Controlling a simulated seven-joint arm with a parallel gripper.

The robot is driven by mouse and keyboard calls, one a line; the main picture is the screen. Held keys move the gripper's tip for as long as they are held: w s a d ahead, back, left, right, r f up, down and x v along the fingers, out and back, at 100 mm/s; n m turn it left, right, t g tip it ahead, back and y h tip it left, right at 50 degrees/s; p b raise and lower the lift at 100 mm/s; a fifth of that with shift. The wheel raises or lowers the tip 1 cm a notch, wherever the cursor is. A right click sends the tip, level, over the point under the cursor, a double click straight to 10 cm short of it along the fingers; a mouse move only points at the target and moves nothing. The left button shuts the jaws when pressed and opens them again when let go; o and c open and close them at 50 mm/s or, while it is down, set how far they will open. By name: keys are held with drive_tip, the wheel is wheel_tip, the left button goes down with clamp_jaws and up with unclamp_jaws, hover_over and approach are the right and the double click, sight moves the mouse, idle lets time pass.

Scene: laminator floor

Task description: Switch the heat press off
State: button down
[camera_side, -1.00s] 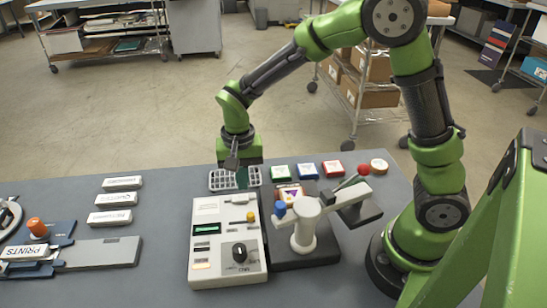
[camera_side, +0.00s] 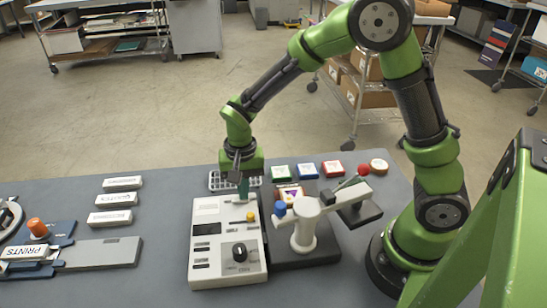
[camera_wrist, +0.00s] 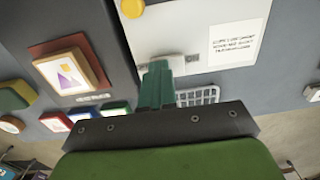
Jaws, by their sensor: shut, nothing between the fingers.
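The heat press control box (camera_side: 202,277) is a cream unit with a dark display (camera_side: 207,229), a black dial (camera_side: 239,252) and a yellow button (camera_side: 250,216). My gripper (camera_side: 243,194) points down at the box's far edge, its dark green fingers together and empty. In the wrist view the fingertips (camera_wrist: 156,82) are at the panel's edge, beside a small fitting (camera_wrist: 186,60); they hide part of it, and contact cannot be told.
A white wire rack (camera_side: 222,181) lies behind the box. Green, blue and red framed tiles (camera_side: 307,170) and a round one (camera_side: 379,166) line the back edge. White labelled blocks (camera_side: 114,200) and a grey-blue fixture (camera_side: 100,253) are at left. Bare table lies between.

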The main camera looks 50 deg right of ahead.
drive_tip(key=shift+s+d+f, duration=0.15)
drive_tip(key=shift+d+f, duration=0.15)
drive_tip(key=shift+f, duration=0.25)
drive_tip(key=shift+w+a+r, duration=0.15)
drive_tip(key=shift+w+a, duration=0.25)
drive_tip(key=shift+a, duration=0.05)
drive_tip(key=shift+w+a+r, duration=0.1)
drive_tip(key=shift+a, duration=0.2)
drive_tip(key=shift+r, duration=0.1)
wheel_tip(320, 180, up, 14)
drive_tip(key=shift+d+r, duration=0.2)
drive_tip(key=shift+r, duration=0.05)
